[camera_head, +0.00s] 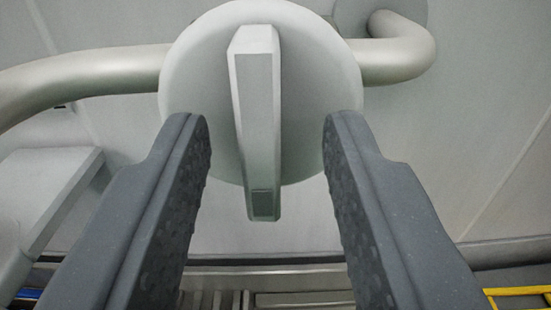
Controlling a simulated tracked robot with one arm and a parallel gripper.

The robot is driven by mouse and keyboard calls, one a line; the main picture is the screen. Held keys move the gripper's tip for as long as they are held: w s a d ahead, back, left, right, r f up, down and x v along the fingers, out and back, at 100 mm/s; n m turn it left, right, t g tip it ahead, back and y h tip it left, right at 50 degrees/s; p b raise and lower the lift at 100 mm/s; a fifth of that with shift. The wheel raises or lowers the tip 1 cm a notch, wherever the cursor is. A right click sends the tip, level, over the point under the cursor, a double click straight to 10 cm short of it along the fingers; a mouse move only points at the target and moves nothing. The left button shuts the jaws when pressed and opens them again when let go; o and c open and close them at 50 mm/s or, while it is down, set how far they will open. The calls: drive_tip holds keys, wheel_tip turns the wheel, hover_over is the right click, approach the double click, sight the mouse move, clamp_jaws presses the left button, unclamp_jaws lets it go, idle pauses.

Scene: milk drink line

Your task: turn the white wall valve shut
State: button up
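The white wall valve (205,60) is a round pale disc with a long bar handle (259,120) across its face. The handle stands close to upright in the picture, its lower end past the disc's bottom edge and marked with a small dark square. My gripper (267,125) is open, with one dark grey finger on each side of the handle. Clear gaps show between the handle and both fingers. The fingertips overlap the lower left and right parts of the disc in the picture; I cannot tell whether they touch it.
A thick pale pipe (85,82) runs in from the left behind the valve. It leaves on the right and bends up to a round wall flange (405,10). A pale box-like part (45,190) is at the left. Metal rails (300,278) and a yellow bar (515,291) lie below.

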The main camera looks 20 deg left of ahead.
drive_tip(key=p+v, duration=0.3)
drive_tip(key=v, duration=1)
drive_tip(key=shift+r, duration=0.1)
